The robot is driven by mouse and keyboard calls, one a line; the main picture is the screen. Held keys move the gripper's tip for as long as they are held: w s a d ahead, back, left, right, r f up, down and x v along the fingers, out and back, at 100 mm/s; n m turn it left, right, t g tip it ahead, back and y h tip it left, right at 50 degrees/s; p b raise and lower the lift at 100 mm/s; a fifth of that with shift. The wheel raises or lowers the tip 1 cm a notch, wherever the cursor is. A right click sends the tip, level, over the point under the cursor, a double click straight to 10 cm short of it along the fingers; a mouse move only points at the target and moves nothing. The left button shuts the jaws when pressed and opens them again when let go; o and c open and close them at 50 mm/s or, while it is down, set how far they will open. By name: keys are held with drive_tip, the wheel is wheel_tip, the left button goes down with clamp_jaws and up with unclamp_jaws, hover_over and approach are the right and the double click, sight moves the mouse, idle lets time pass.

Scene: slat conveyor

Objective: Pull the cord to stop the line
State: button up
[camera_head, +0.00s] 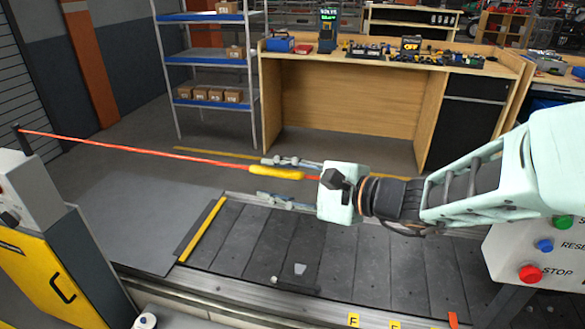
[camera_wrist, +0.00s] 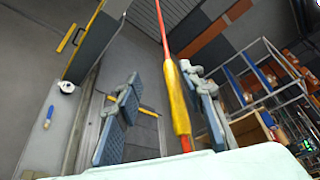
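The red cord (camera_head: 130,148) stretches from a dark post at the far left toward my gripper, above the conveyor (camera_head: 265,235). A yellow sleeve (camera_head: 277,173) sits on the cord near its visible right end. My gripper (camera_head: 272,178) is open, pointing left, with its fingers around the sleeve's level. In the wrist view the sleeve (camera_wrist: 178,98) lies between the two spread fingers, close beside the right finger (camera_wrist: 207,108) and well apart from the left finger (camera_wrist: 120,120). I cannot tell whether the right finger touches it. The cord's right end is hidden behind my gripper.
A control box with a red STOP button (camera_head: 530,273) stands at the right, partly behind my arm. A yellow cabinet (camera_head: 50,275) is at the left. A wooden workbench (camera_head: 340,100) and a shelf rack (camera_head: 208,58) stand behind the conveyor. The slats below my gripper are mostly bare.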

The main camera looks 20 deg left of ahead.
drive_tip(key=v, duration=1.1)
drive_tip(key=shift+d, duration=0.35)
